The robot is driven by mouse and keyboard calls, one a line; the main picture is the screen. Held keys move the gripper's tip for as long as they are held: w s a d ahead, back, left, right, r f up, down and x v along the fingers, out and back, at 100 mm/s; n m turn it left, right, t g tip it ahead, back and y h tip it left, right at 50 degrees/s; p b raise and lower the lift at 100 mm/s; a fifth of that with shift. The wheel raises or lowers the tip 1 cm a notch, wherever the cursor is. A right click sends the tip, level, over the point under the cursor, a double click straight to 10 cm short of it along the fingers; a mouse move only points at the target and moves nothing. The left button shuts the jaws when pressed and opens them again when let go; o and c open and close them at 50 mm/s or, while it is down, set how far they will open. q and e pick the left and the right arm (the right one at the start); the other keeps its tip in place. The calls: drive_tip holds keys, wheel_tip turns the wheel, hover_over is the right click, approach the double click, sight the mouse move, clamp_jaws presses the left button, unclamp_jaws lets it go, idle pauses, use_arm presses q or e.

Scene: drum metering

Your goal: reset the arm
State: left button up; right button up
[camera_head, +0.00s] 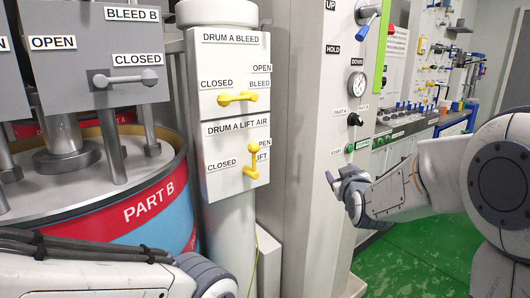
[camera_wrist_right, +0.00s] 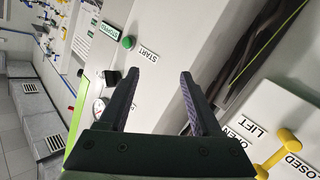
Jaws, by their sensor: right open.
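My right gripper (camera_head: 340,180) is open and empty, in front of the lower part of the grey control column. In the right wrist view its two dark fingers (camera_wrist_right: 157,74) stand apart with nothing between them. The green START button (camera_head: 349,148) and the black knob (camera_head: 354,119) sit on the column above the gripper in the head view. The button (camera_wrist_right: 128,42) and knob (camera_wrist_right: 112,77) also show beyond the fingers in the right wrist view. My left arm enters at the lower left; its gripper is out of view.
The yellow DRUM A BLEED handle (camera_head: 238,98) lies horizontal; the yellow LIFT AIR handle (camera_head: 252,160) stands upright. The PART B drum (camera_head: 150,208) fills the left, below the grey BLEED B lever (camera_head: 126,79). Green floor (camera_head: 425,255) is open at the right.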

drive_tip(key=s+a+f+m+g+y, duration=0.1)
drive_tip(key=s+f+m+g, duration=0.1)
drive_tip(key=s+f+g, duration=0.75)
drive_tip(key=s+f+m+g, duration=0.2)
drive_tip(key=s+f+g, duration=0.2)
drive_tip(key=s+f, duration=1.1)
drive_tip(key=s+a+r+n+g+y, duration=0.1)
drive_tip(key=s+a+r+n, duration=0.3)
drive_tip(key=s+a, duration=0.35)
drive_tip(key=s+a+r+n+g, duration=0.2)
drive_tip(key=s+a+r+n, duration=0.2)
drive_tip(key=s+a, duration=0.4)
wheel_tip(320, 180, up, 23)
drive_tip(key=d+p, duration=0.1)
drive_tip(key=p, duration=2.2)
drive_tip(key=shift+s+d+r, duration=0.2)
